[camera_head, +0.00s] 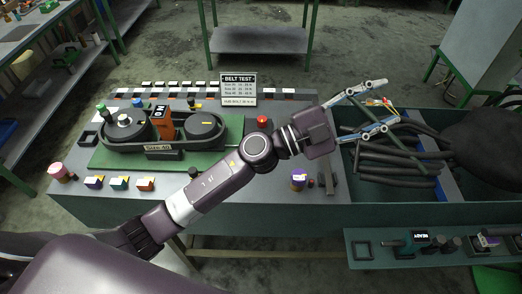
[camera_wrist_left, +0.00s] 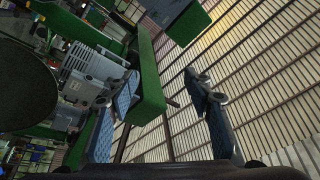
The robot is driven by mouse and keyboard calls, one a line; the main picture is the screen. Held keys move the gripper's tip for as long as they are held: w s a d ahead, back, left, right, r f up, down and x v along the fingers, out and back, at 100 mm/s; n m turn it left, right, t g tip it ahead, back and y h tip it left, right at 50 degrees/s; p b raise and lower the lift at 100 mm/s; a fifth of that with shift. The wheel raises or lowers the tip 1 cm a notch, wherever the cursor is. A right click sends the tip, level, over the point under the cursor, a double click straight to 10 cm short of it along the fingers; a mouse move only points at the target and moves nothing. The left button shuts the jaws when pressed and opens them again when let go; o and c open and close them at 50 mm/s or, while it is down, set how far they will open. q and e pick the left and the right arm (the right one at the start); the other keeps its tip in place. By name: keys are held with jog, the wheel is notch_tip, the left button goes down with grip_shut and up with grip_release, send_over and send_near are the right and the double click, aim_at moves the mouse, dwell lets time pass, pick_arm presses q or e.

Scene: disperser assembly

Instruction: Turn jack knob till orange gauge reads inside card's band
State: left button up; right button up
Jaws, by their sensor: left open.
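The belt rig stands on a green plate (camera_head: 105,158) at the left of the bench, with two dark pulley housings. The orange gauge (camera_head: 164,127) stands upright between them; its dark face is too small to read. A pale round knob (camera_head: 124,120) sits on the left housing; I cannot tell if it is the jack knob. The BELT TEST card (camera_head: 238,88) stands behind the rig; its band figures are not legible. My left gripper (camera_head: 388,102) is open and empty, well right of the rig, above the hose bin. Its spread fingers also show in the wrist view (camera_wrist_left: 162,78).
Dark hoses (camera_head: 395,160) lie in the bin at right. A red button (camera_head: 262,121) and a purple-sided cup (camera_head: 298,180) are on the bench near my left arm. Several small coloured blocks (camera_head: 119,183) line the front left. A lower shelf (camera_head: 440,262) holds tools.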

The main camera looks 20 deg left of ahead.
pick_arm(q)
notch_tip(320, 180, down, 16)
jog(key=s+m+g+y, duration=0.2)
jog(key=m+g+y, duration=0.55)
jog(key=g, duration=0.35)
jog(key=w+a+f+n+y, duration=0.1)
jog(key=w+a+y, duration=0.1)
jog(key=a, duration=0.6)
jog(key=w+a+f+n+y, duration=0.1)
jog(key=a+f+y, duration=0.1)
jog(key=a+y, duration=0.3)
jog(key=w+a+f+n+y, duration=0.1)
jog(key=a+y, duration=0.3)
jog(key=a, duration=0.8)
jog(key=shift+w+a+f, duration=0.1)
jog(key=shift+w+f, duration=0.1)
jog(key=shift+w, duration=0.25)
jog(key=shift+w+a+f, duration=0.1)
jog(key=shift+w+f, duration=0.05)
jog(key=shift+w, duration=0.25)
jog(key=shift+a+f, duration=0.15)
jog(key=shift+a, duration=0.15)
notch_tip(320, 180, down, 6)
jog(key=p, duration=0.2)
jog(key=shift+d+p, duration=0.1)
jog(key=shift+p, duration=0.3)
jog(key=shift+f, duration=0.7)
